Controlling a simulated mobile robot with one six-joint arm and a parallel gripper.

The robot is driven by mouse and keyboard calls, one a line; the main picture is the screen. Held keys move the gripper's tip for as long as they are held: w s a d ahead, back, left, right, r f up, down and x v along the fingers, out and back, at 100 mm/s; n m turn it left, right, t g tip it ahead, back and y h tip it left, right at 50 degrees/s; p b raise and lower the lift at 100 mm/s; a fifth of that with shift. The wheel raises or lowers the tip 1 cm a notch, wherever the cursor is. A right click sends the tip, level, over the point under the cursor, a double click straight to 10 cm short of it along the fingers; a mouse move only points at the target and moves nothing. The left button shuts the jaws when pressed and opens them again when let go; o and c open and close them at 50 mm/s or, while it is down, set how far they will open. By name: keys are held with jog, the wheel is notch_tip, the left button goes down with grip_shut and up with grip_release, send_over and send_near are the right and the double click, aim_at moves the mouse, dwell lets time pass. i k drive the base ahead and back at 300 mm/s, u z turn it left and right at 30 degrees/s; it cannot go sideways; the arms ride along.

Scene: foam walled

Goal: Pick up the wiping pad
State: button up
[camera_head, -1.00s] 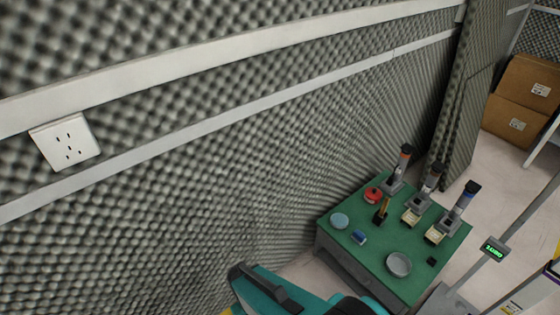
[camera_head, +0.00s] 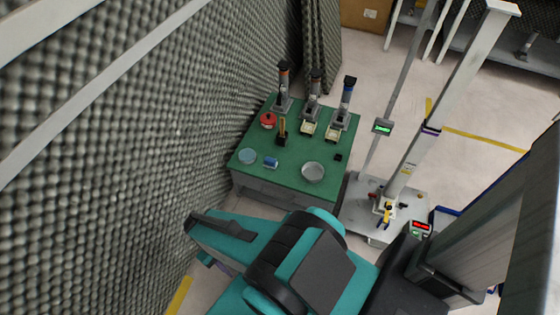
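A green-topped table (camera_head: 222,168) stands against the foam wall. On its near left part lie a flat pale blue disc (camera_head: 248,156) and a small blue and white block (camera_head: 271,162). Either could be the wiping pad; at this size I cannot tell which. Both lie flat and apart from each other. My teal and black arm is in the lower middle of the view, nearer than the table. My gripper's fingers do not show. Nothing of mine visibly touches the two items.
The table also bears a round grey dish (camera_head: 313,172), a red round item (camera_head: 268,120), a dark holder (camera_head: 282,138), a small black cube (camera_head: 338,157) and several upright microscope-like devices (camera_head: 345,103). A grey post on a plate (camera_head: 372,222) stands right of the table. Open floor lies beyond.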

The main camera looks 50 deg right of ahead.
aim_at(270, 163)
jog(key=u, duration=1.1)
jog(key=k, duration=0.1)
jog(key=z, duration=2.65)
jog(key=k, duration=0.95)
jog(key=u, duration=0.15)
jog(key=i, duration=0.75)
